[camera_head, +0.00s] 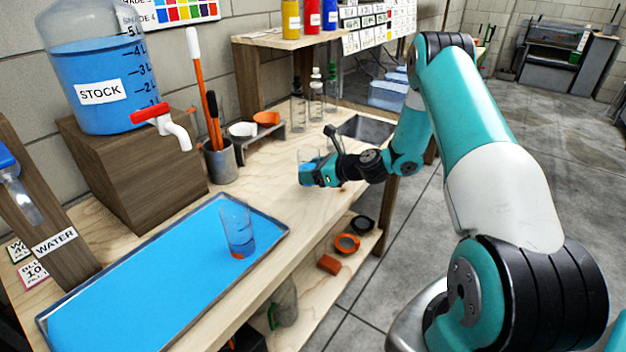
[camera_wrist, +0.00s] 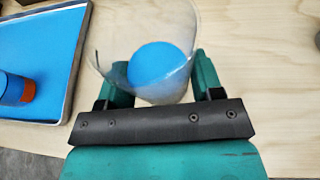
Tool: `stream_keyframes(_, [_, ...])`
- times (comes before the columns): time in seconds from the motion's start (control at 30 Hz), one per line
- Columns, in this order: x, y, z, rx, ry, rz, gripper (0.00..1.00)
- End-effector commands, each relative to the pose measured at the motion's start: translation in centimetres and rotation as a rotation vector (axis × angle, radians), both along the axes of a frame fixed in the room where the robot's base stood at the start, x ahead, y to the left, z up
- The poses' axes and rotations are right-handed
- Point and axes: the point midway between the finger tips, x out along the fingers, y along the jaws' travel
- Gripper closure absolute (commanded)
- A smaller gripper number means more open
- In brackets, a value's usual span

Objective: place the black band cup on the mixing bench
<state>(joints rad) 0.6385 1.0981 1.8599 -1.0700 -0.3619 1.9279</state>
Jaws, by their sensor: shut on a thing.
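My gripper (camera_head: 319,174) is shut on a clear cup (camera_head: 309,157) with blue liquid in it. In the wrist view the gripper (camera_wrist: 160,86) has one finger on each side of the cup (camera_wrist: 103,42), and I look down into its open mouth. No black band shows on this cup; the fingers hide its lower part. The cup looks upright, low over the wooden bench (camera_head: 268,186). I cannot tell if its base touches the wood.
A blue tray (camera_head: 130,290) on the bench holds another clear cup (camera_head: 238,228) with blue liquid and an orange band. A stock tank (camera_head: 95,75) stands on a wooden block. A tool pot (camera_head: 220,163), a small rack and glass bottles (camera_head: 298,105) stand behind my gripper.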

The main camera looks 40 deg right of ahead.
Motion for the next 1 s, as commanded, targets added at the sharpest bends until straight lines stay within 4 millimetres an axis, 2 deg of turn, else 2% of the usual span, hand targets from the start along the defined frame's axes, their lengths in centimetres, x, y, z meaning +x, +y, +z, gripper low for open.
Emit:
stream_keyframes(0.1, [0.0, 0.0, -2.0, 0.002, 0.003, 0.0, 0.75])
stream_keyframes(0.2, [0.0, 0.0, -2.9, 0.001, 0.002, -0.001, 0.75])
stream_keyframes(0.57, [0.0, 0.0, -3.3, 0.0, 0.001, 0.0, 0.75])
stream_keyframes(0.6, [0.0, 0.0, -3.4, 0.001, 0.003, -0.001, 0.37])
stream_keyframes(0.7, [0.0, 0.0, -3.3, 0.001, 0.003, -0.001, 0.15])
stream_keyframes(1.0, [0.0, 0.0, -3.0, 0.0, 0.001, 0.0, 0.14])
